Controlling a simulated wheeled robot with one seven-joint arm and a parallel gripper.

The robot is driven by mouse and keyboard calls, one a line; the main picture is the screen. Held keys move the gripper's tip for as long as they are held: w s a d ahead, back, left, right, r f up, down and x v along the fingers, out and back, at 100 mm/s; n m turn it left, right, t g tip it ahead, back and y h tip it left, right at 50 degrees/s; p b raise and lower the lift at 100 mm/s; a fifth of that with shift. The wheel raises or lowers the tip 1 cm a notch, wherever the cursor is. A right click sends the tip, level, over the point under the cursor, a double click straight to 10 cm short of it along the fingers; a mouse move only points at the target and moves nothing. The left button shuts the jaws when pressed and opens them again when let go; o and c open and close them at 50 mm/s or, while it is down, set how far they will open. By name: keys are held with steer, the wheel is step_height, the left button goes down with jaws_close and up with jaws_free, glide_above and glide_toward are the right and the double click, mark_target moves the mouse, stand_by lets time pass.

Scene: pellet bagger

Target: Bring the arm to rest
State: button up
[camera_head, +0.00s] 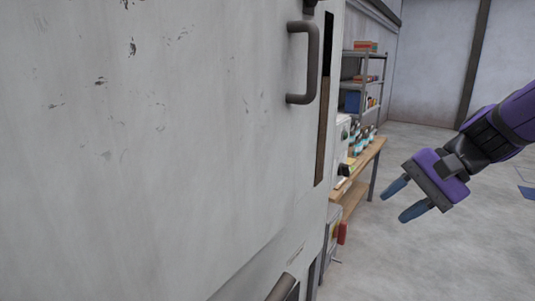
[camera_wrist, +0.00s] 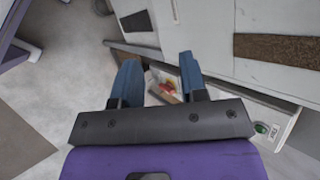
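My gripper (camera_head: 402,201) is at the right of the head view, at the end of my purple and black arm. Its two blue fingers are apart with nothing between them, so it is open and empty. It hangs in free air to the right of the big pale machine (camera_head: 150,140), not touching it. In the wrist view the two blue fingers (camera_wrist: 160,85) point toward the machine's lower side, with a clear gap between them.
The pale machine fills the left, with a dark handle (camera_head: 314,62) sticking out. Behind it stand a wooden bench (camera_head: 371,158) with several items and a metal shelf (camera_head: 361,84). A green button (camera_wrist: 261,128) shows in the wrist view.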

steer(key=s+d+r+n+t+h, duration=0.4)
steer(key=s+d+n+h, duration=0.2)
steer(key=s, duration=0.5)
steer(key=d+h, duration=0.1)
steer(key=h, duration=0.1)
steer(key=shift+s+r+n+h, duration=0.35)
steer(key=shift+r+n+h, duration=0.05)
